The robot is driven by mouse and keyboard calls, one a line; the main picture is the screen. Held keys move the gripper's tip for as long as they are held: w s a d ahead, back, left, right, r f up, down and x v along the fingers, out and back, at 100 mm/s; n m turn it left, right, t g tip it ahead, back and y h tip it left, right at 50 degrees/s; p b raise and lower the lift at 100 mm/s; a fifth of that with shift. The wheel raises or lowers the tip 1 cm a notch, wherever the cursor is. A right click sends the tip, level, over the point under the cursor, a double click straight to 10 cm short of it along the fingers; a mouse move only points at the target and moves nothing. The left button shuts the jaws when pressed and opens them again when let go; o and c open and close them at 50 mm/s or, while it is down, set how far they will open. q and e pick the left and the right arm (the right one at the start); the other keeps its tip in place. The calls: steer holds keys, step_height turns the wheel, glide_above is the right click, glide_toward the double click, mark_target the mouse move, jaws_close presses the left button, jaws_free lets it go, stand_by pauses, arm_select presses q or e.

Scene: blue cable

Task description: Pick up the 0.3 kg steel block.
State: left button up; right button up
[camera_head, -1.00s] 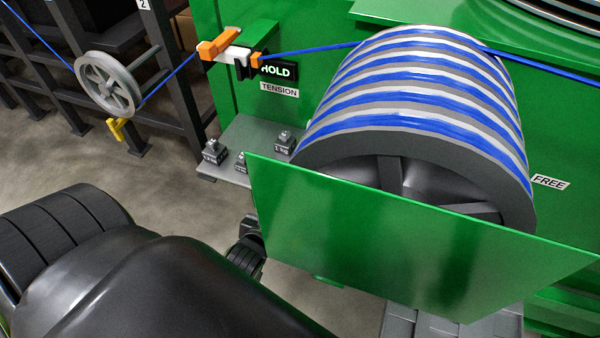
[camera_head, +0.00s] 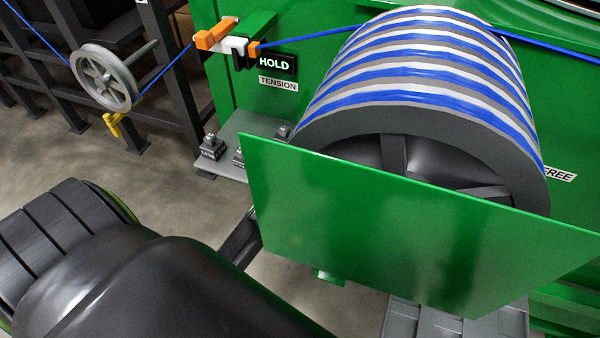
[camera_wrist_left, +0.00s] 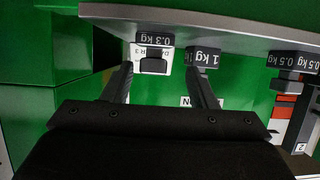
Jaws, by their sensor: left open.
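The 0.3 kg steel block (camera_wrist_left: 153,42) is a small dark block with a pale label and a knob. It sits on the grey shelf, which appears upside down in the left wrist view. My left gripper (camera_wrist_left: 158,62) is open, with its fingers pointing at the block and the knob showing between them. I see no contact, and the depth gap is hard to judge. In the head view the green panel hides the gripper. I cannot tell there which block is the 0.3 kg one. My right gripper is not in view.
A 1 kg block (camera_wrist_left: 205,55) stands close to the right-hand finger in the wrist view, with 0.5 kg blocks (camera_wrist_left: 291,64) further right. The green panel (camera_head: 400,230) and the cable drum (camera_head: 430,90) stand beside the grey shelf (camera_head: 236,124).

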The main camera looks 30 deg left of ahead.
arm_select(q)
steer(key=shift+d+b+x, duration=0.15)
steer(key=shift+x, duration=1.2)
steer(key=shift+d+b+x, duration=0.15)
steer(key=shift+d+x, duration=0.05)
steer(key=shift+x, duration=1.15)
steer(key=shift+w+r, duration=0.15)
steer(key=shift+r, duration=0.05)
steer(key=shift+c, duration=0.3)
jaws_close()
